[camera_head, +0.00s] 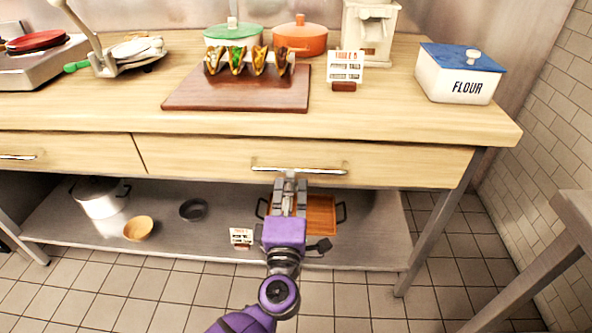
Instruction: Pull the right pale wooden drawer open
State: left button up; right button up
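The right pale wooden drawer (400,164) is under the counter top, and its front looks flush with the counter. Its long metal bar handle (325,171) runs across the middle of the front. My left gripper (290,178), on a purple wrist, reaches up from below, with its fingertips at the left half of the handle. The fingertips overlap the handle's lower edge in the picture. I cannot tell whether they touch it or close around it. My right gripper is not in view.
The left drawer (75,152) is beside it. On the counter are a taco board (180,98), a flour box (455,88) and pots. The lower shelf (165,240) holds a white pot (98,199), bowls and an orange tray (322,215). Another table edge (575,215) stands at right.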

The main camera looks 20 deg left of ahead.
pick_arm(q)
jog(key=x, duration=0.4)
jog(key=shift+w, duration=0.15)
grip_shut()
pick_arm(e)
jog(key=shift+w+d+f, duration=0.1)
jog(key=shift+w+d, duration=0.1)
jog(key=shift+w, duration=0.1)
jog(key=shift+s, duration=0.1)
